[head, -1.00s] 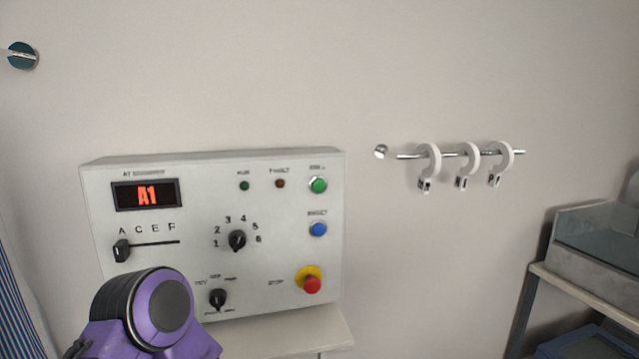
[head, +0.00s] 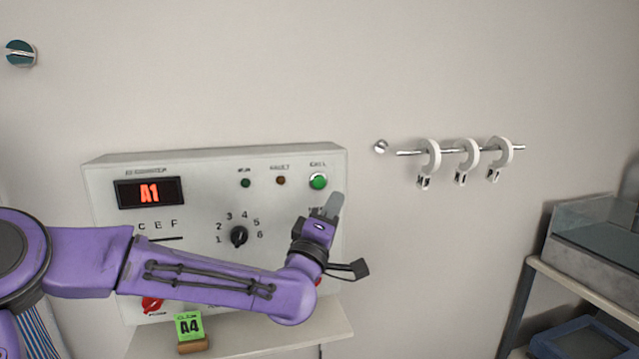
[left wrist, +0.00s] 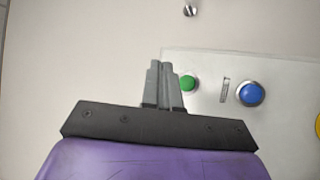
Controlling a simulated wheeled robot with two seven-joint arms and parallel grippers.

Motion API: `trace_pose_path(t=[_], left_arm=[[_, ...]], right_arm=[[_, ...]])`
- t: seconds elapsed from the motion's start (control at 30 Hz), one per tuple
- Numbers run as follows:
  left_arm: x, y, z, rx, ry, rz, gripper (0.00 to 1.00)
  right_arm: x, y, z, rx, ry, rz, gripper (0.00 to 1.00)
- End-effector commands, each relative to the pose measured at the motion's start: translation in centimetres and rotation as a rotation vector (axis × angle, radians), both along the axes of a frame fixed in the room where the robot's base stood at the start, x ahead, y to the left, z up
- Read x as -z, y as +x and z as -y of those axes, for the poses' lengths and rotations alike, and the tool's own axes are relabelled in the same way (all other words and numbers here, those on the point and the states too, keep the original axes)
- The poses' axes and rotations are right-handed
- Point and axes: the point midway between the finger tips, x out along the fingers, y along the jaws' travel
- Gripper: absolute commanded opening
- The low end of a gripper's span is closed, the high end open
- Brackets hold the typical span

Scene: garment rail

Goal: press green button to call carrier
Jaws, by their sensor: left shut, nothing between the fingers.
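The green button (head: 318,181) is at the top right of the white control panel (head: 215,165), under a small label. In the left wrist view the green button (left wrist: 188,83) shows just right of my fingertips. My left gripper (head: 334,203) is shut and empty, with its grey fingers pointing up just below and right of the green button. In the left wrist view the shut fingers (left wrist: 160,82) stand beside the button; I cannot tell whether they touch the panel. My right gripper is not in view.
The blue button (left wrist: 251,94) is hidden behind my gripper in the head view. A green A4 tag (head: 189,326) stands on the shelf (head: 265,340) below. A rack (head: 570,277) stands far right.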

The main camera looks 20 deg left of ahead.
Motion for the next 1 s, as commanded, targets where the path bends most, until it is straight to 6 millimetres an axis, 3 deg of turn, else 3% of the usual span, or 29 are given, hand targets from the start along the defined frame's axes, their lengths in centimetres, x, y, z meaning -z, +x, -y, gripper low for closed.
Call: trace_pose_path(t=[0.33,0.7,1.0], left_arm=[[0.0,0.7,-0.5,-0.002,-0.001,-0.004,0.0],[0.0,5.1,-3.5,-0.003,0.001,-0.005,0.0],[0.2,7.2,-4.8,-0.001,0.002,-0.004,0.0]], right_arm=[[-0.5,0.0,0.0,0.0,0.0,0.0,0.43],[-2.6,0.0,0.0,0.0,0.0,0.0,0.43],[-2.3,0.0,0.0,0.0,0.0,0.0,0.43]])
